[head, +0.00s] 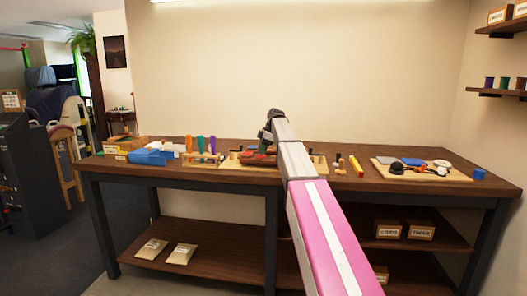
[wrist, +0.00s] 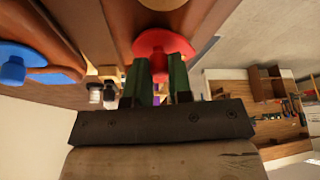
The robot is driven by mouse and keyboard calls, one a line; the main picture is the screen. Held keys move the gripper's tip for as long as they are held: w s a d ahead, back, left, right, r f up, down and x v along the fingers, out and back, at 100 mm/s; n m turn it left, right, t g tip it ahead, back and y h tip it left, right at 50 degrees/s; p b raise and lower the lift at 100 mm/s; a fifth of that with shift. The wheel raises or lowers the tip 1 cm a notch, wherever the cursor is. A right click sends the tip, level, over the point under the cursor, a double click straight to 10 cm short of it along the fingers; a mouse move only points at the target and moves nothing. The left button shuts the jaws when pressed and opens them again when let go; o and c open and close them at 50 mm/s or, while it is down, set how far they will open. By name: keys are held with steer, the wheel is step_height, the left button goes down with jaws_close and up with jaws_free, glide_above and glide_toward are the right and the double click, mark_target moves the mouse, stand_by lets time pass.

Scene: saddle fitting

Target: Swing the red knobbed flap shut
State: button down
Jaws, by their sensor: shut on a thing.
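The red knob (wrist: 155,38) shows in the wrist view at the top middle, a round disc with a stem, against brown leather-like panels. My gripper (wrist: 160,66) has its two green fingers on either side of the stem and is shut on it. The flap (wrist: 114,32) behind the knob is brown and only partly in view; how far it stands open I cannot tell. In the head view my gripper (head: 266,138) is over the middle of the bench, above a reddish-brown object (head: 258,159); my arm hides part of that area.
A blue knob (wrist: 14,66) sits on another brown panel at the left of the wrist view. On the bench (head: 225,176) are a blue bin (head: 150,156), upright coloured handles (head: 201,145) to the left, and a board with tools (head: 452,176) to the right.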

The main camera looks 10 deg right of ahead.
steer(key=n, duration=0.1)
steer(key=a+n+g, duration=0.1)
steer(key=n, duration=0.1)
steer(key=w+n+g, duration=0.1)
steer(key=n, duration=0.1)
steer(key=shift+a+h, duration=0.2)
steer(key=shift+h, duration=0.1)
steer(key=shift+n, duration=0.3)
steer(key=c, duration=1.1)
jaws_free()
steer(key=shift+o, duration=0.2)
